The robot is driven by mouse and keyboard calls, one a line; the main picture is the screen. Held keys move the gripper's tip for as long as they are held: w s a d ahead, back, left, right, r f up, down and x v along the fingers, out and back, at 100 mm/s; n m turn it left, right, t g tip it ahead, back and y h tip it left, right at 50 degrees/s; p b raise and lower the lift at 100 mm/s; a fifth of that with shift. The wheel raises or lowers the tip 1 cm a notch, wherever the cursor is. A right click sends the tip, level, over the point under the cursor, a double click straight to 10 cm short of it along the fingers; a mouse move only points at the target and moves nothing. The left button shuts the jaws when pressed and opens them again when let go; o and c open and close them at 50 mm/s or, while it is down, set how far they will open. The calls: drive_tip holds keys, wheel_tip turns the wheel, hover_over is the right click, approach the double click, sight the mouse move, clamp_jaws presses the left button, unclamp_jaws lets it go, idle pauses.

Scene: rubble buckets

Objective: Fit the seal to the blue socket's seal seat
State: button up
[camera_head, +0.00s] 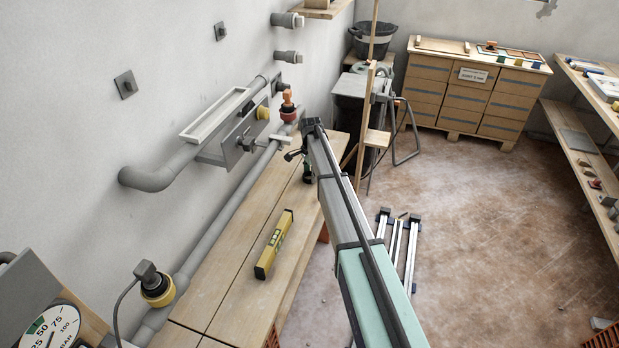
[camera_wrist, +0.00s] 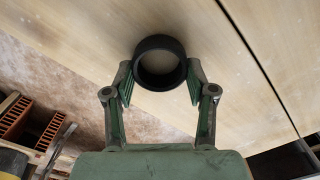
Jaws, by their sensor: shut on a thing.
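My gripper (camera_wrist: 159,80) is shut on a black ring, the seal (camera_wrist: 160,43), with one green finger at each side of it. The ring is seen with its opening facing the wrist camera, and pale wood shows through it. The ring is over the wooden bench top; I cannot tell whether it touches the wood. In the head view my gripper (camera_head: 307,172) is low at the bench's far end, mostly hidden behind my arm, and the seal cannot be made out. I cannot make out a blue socket or its seal seat in either view.
A yellow spirit level (camera_head: 273,244) lies on the bench (camera_head: 222,290). Grey pipes (camera_head: 235,200) run along the wall, with an orange-topped fitting (camera_head: 288,110) and a yellow-ringed connector (camera_head: 157,289). A pressure gauge (camera_head: 52,328) is at lower left. A drawer cabinet (camera_head: 470,95) stands far back.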

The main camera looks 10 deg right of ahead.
wheel_tip(320, 180, up, 20)
drive_tip(key=b, duration=0.4)
idle(0.3)
idle(0.9)
drive_tip(key=o, duration=0.3)
drive_tip(key=c, duration=0.6)
drive_tip(key=shift+o, duration=0.2)
